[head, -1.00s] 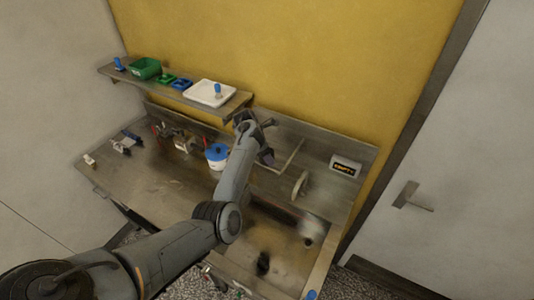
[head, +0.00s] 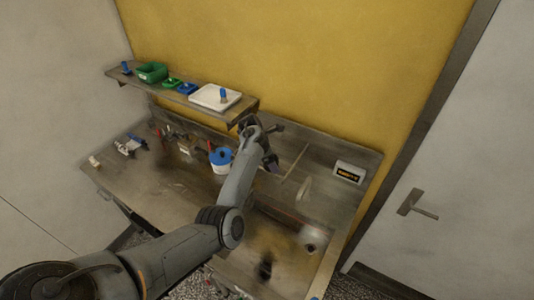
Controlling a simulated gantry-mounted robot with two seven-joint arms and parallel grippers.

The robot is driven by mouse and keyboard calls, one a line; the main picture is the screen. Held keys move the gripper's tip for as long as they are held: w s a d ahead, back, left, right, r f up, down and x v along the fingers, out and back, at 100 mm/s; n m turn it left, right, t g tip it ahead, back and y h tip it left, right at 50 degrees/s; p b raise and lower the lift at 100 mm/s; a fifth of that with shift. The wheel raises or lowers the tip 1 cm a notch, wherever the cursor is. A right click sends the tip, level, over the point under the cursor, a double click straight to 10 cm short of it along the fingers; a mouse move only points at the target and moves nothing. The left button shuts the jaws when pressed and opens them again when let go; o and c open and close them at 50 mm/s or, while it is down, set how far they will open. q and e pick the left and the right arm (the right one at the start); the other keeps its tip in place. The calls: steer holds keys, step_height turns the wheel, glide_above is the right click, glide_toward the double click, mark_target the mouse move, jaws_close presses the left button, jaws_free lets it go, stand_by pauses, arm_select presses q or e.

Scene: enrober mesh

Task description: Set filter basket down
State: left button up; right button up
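My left arm comes in from the lower left and reaches over the bench to its back. I cannot pick out a filter basket with certainty. A small pale round thing (head: 312,237) sits in the recessed basin (head: 290,262) at the right, and a dark upright piece (head: 265,266) stands near its front. My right gripper is not in view.
A blue-and-white tub (head: 221,162) stands left of the forearm. The shelf (head: 245,106) holds green and blue containers and a white tray (head: 205,97). The left front of the bench (head: 160,195) is mostly clear.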

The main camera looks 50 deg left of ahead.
arm_select(q)
steer(key=b+v, duration=0.2)
steer(key=v, duration=0.9)
steer(key=s+d+f+m+g+y, duration=0.2)
steer(key=s+d+f+m+y, duration=0.2)
steer(key=s+d+f+m, duration=0.95)
steer(key=s+d+f+m+t+h, duration=0.1)
steer(key=s+d+m+h, duration=0.1)
steer(key=s+d+m, duration=1.5)
steer(key=d+m, duration=0.2)
steer(key=d, duration=0.1)
steer(key=shift+f, duration=0.35)
steer(key=shift+s+r+p, duration=0.1)
steer(key=shift+r+p, duration=0.35)
steer(key=shift+r, duration=0.25)
